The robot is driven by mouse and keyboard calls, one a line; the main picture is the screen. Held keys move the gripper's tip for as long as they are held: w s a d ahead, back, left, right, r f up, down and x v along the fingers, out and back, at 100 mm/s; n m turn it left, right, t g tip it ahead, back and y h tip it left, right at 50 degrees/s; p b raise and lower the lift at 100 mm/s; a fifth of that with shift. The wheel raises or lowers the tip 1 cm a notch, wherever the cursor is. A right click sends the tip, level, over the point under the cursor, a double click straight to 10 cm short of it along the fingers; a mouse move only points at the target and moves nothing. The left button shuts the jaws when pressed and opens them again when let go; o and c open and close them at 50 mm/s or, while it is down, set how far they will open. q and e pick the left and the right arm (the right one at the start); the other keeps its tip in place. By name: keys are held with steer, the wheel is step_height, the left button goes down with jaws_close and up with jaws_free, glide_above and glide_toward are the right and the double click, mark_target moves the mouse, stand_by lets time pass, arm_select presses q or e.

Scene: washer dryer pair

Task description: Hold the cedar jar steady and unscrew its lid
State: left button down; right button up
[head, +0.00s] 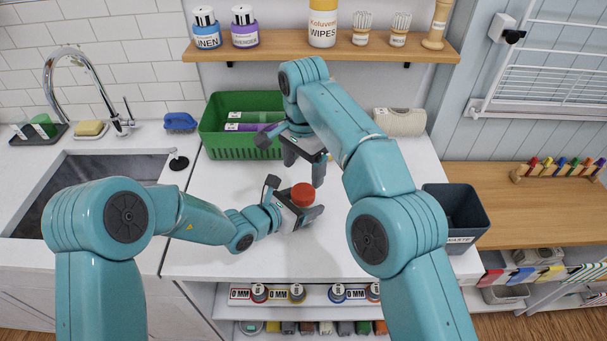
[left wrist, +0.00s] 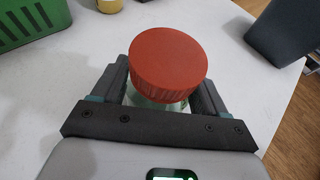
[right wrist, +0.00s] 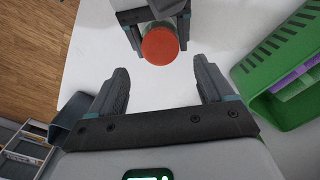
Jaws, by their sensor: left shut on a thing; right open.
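The cedar jar has a red-orange screw lid (head: 302,193) and a clear body, mostly hidden by the gripper; its label cannot be read. It stands on the white counter. My left gripper (head: 299,214) is shut around the jar's body, and the lid (left wrist: 168,66) shows above the fingers in the left wrist view. My right gripper (head: 305,172) is open and empty, above the lid and pointing down. In the right wrist view the lid (right wrist: 160,45) lies beyond the open fingertips, not between them.
A green basket (head: 212,142) stands behind on the counter, left of my right gripper. A dark bin (head: 462,208) is at the right edge. A shelf (head: 280,50) with bottles hangs above the back. A sink (head: 85,190) is at left. The front counter is clear.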

mark_target(303, 192)
step_height(303, 192, down, 7)
steer(key=shift+f, duration=0.1)
stand_by(0.3)
steer(key=shift+c, duration=0.4)
steer(key=c, duration=1)
steer(key=n, duration=0.6)
steer(key=shift+n, duration=0.4)
steer(key=o, duration=1.1)
steer(key=shift+o, duration=0.2)
